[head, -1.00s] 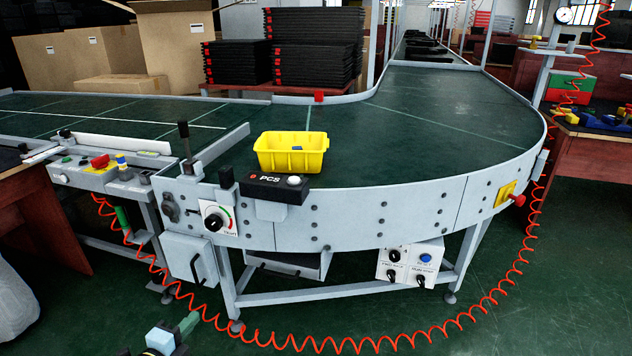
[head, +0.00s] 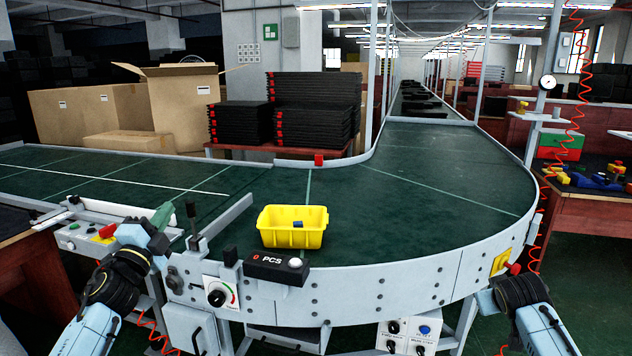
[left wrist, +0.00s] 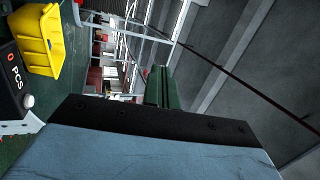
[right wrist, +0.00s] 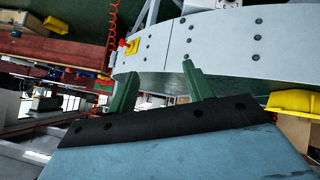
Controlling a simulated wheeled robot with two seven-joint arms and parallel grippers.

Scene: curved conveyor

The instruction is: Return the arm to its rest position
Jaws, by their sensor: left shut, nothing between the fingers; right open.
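My left gripper (head: 160,220) is raised at the left, in front of the conveyor's control corner. Its green fingers are together and empty, as the left wrist view (left wrist: 162,88) also shows. My right arm reaches in at the lower right of the head view, near the conveyor's outer edge, and its fingers are not clear there. In the right wrist view my right gripper (right wrist: 157,88) has its two green fingers apart with nothing between them. The yellow bin (head: 292,236) stands on the conveyor (head: 420,200) with a small blue piece (head: 298,224) inside, apart from both grippers.
A black PCS counter (head: 277,267) reading 0 is on the conveyor's near edge. A dial box (head: 220,293) and a lever rise close to my left gripper. A yellow and red switch (head: 503,263) is near my right arm. The belt right of the bin is clear.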

